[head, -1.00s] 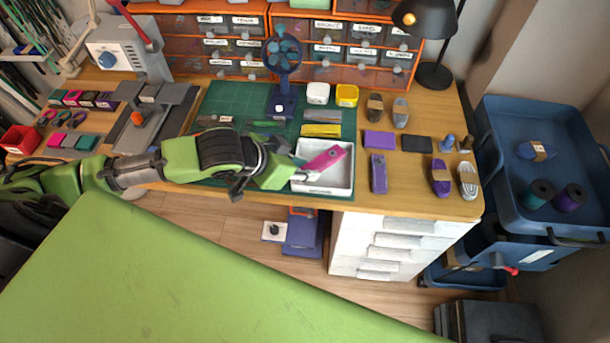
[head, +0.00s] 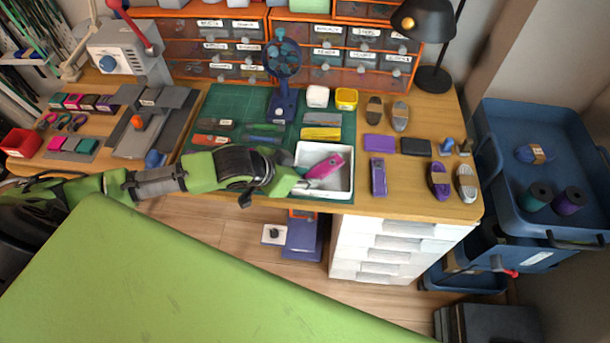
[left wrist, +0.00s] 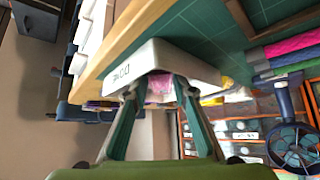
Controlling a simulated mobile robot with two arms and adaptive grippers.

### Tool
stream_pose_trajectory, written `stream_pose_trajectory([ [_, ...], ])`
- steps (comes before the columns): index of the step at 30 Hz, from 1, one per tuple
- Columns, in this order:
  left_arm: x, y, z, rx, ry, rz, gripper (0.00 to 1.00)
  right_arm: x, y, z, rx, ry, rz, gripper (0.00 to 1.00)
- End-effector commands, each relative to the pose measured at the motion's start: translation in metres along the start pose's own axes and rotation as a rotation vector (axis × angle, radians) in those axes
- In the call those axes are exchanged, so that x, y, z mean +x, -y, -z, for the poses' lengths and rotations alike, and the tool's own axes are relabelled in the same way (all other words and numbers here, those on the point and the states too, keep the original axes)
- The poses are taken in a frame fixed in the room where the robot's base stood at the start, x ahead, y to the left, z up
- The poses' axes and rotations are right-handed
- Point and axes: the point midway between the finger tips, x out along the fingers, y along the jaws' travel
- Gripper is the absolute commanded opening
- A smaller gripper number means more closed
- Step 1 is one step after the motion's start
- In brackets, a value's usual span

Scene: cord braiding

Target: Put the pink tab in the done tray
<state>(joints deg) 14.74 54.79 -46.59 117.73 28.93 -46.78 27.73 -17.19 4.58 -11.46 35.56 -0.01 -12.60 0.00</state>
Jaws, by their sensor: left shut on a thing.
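The pink tab (head: 328,164) is inside the outline of the white done tray (head: 347,182), tilted with its upper end toward the tray's far right. My left gripper (head: 304,185) reaches in from the left at the tray's front left and is shut on the tab's near end. In the left wrist view the two fingertips (left wrist: 157,92) close on the pink tab (left wrist: 159,84), beside the labelled wall of the tray (left wrist: 127,74). Whether the tab touches the tray floor is hidden. My right gripper is not in view.
A green cutting mat (head: 225,105) with hand tools lies behind and left of the tray. A purple block (head: 378,177) stands close on the right. The desk's front edge is just below the tray.

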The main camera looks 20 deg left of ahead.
Motion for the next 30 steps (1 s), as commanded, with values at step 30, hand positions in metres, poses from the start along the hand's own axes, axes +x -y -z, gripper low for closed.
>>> stream_pose_trajectory([
  [30,-0.083,0.001,-0.005,0.0,0.02,0.002,0.31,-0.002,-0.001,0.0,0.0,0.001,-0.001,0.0],
])
